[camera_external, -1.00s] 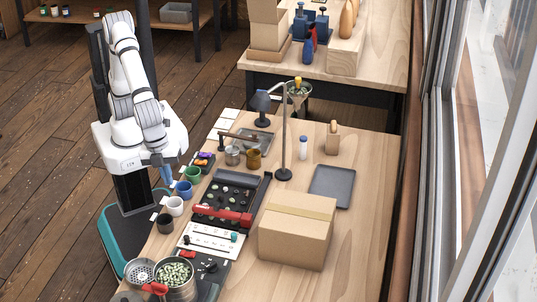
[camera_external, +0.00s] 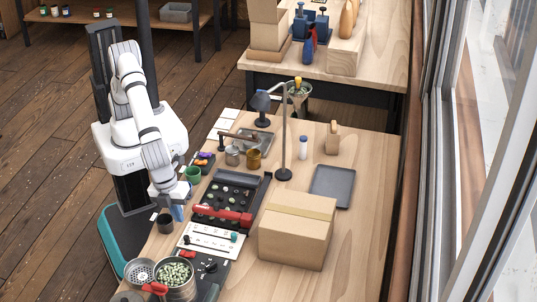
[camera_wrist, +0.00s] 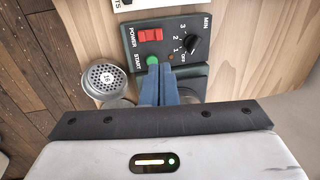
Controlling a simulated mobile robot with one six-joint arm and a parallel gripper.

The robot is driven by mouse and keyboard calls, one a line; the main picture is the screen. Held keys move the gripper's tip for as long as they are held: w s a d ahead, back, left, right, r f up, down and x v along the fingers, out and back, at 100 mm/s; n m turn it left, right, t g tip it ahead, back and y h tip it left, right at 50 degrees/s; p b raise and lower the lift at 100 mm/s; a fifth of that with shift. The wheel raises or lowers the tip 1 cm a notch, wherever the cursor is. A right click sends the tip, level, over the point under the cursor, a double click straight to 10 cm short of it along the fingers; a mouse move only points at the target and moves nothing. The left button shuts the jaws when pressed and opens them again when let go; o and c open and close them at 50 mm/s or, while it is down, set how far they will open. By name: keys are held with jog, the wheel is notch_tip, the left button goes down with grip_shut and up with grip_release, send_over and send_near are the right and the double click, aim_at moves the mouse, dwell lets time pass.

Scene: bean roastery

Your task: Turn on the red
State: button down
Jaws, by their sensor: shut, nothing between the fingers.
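A dark control box (camera_external: 222,270) stands at the near end of the bench. In the wrist view the box (camera_wrist: 172,66) carries a red switch (camera_wrist: 150,35) labelled POWER, a green START button (camera_wrist: 153,60) and a black knob (camera_wrist: 195,45) with numbers. My gripper (camera_external: 178,213) is shut and empty, above the bench's left edge near the cups. In the wrist view its blue fingertips (camera_wrist: 158,68) overlap the box near the green button, below the red switch; the depth between is unclear.
A pot of beans (camera_external: 191,284) and a perforated strainer (camera_external: 140,271) stand left of the box. A white panel (camera_external: 212,240) lies behind it. A tray with a red bar (camera_external: 222,215), a dark cup (camera_external: 165,223) and a cardboard box (camera_external: 297,232) are close by.

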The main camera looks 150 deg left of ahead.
aim_at(193, 253)
jog(key=f, duration=0.4)
jog(key=w+a+f, duration=0.1)
jog(key=f, duration=0.8)
jog(key=shift+w+a+f+p, duration=0.15)
jog(key=shift+w+a+p, duration=0.15)
jog(key=shift+a+p, duration=0.05)
jog(key=shift+a+p, duration=0.1)
jog(key=shift+p, duration=0.35)
jog(key=shift+w+a+f+g+h+p, duration=0.1)
jog(key=shift+f+g+h+p, duration=0.1)
jog(key=shift+g+h+p, duration=0.15)
jog(key=shift+f, duration=0.15)
jog(key=shift+b, duration=0.3)
